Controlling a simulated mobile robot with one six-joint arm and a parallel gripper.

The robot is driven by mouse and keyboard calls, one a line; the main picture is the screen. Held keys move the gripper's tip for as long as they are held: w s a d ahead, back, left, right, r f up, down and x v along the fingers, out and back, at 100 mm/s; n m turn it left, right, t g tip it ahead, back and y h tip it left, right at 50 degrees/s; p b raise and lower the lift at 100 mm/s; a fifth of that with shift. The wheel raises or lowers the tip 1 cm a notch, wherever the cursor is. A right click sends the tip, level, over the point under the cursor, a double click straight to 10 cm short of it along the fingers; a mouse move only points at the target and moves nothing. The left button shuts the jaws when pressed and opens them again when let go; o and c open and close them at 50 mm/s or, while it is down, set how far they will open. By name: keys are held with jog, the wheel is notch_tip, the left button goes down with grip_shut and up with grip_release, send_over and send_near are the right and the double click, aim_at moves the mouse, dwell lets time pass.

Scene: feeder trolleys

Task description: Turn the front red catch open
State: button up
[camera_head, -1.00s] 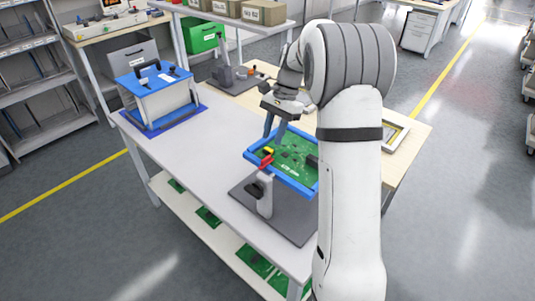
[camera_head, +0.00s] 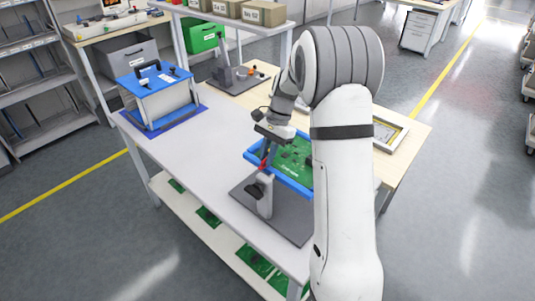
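A green circuit board (camera_head: 293,160) lies in a blue frame (camera_head: 292,183) held on a grey stand (camera_head: 265,200) with a dark base plate. The red catch (camera_head: 264,163) sits at the frame's front left edge and is partly hidden by my gripper. My gripper (camera_head: 267,153) points down over this corner, right at the catch. I cannot tell whether its fingers touch the catch or are closed around it. The right part of the board and frame is hidden behind my arm.
A blue-topped box (camera_head: 155,80) with a black handle stands on a blue mat at the left end of the white table (camera_head: 185,140). The table between is clear. A wooden bench (camera_head: 408,150) with a framed item lies behind my arm.

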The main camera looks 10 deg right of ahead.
grip_shut()
jog(key=shift+n, duration=0.3)
jog(key=n+g+h+p, duration=0.1)
jog(key=n, duration=0.2)
jog(key=shift+w+a+n, duration=0.1)
jog(key=shift+a+n, duration=0.05)
jog(key=shift+n, duration=0.15)
jog(key=n+h, duration=0.1)
jog(key=n, duration=0.1)
jog(key=n+p, duration=0.1)
jog(key=n, duration=0.1)
jog(key=shift+a+n+g+h, duration=0.15)
jog(key=shift+n+g+h, duration=0.15)
jog(key=shift+g+h, duration=0.1)
jog(key=n+h, duration=0.1)
jog(key=n, duration=0.3)
jog(key=shift+a+n+h, duration=0.1)
jog(key=shift+n+h, duration=0.2)
jog(key=shift+h, duration=0.1)
jog(key=n, duration=0.2)
jog(key=n+h, duration=0.1)
jog(key=n, duration=0.1)
jog(key=shift+a+n+t+h, duration=0.1)
jog(key=shift+n+t+h, duration=0.2)
jog(key=shift+t, duration=0.1)
jog(key=shift+o, duration=2)
grip_release()
